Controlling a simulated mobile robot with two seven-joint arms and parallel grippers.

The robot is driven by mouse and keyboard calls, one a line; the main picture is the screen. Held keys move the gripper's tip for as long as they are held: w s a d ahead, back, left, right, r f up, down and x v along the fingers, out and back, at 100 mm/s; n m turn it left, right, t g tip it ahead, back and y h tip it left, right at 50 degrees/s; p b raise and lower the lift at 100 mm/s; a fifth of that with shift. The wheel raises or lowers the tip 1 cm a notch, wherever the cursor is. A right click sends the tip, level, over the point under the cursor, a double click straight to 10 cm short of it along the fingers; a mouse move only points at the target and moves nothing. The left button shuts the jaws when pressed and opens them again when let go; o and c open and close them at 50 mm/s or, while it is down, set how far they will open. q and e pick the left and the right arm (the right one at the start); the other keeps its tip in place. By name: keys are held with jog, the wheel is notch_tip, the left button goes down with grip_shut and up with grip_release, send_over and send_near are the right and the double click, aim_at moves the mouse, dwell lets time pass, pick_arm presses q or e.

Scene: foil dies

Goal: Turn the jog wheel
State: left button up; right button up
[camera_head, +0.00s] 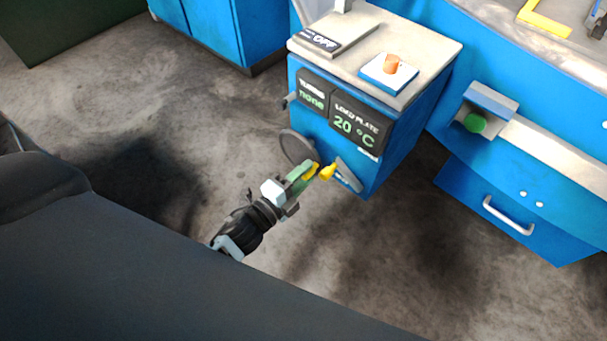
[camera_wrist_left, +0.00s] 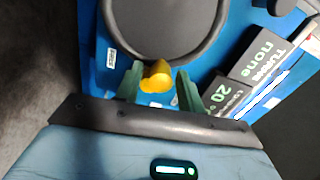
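The jog wheel is a dark grey disc (camera_head: 296,147) low on the front of a blue cabinet, and it fills the top of the left wrist view (camera_wrist_left: 160,22). A yellow knob (camera_wrist_left: 157,77) sits at the wheel's near rim; it also shows in the head view (camera_head: 311,171). My left gripper (camera_head: 305,173) is at the knob, with its green fingers (camera_wrist_left: 160,82) on either side of it. The fingers look apart, with a small gap on the right side; contact is not clear. My right gripper is not in view.
An orange piece (camera_head: 391,64) sits on the cabinet top. A drawer unit (camera_head: 515,210) stands right; the floor is clear.

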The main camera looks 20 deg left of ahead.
pick_arm(q)
jog(key=shift+o, duration=0.4)
jog(key=v, duration=0.8)
jog(key=shift+w, duration=0.1)
dwell(0.6)
dwell(0.4)
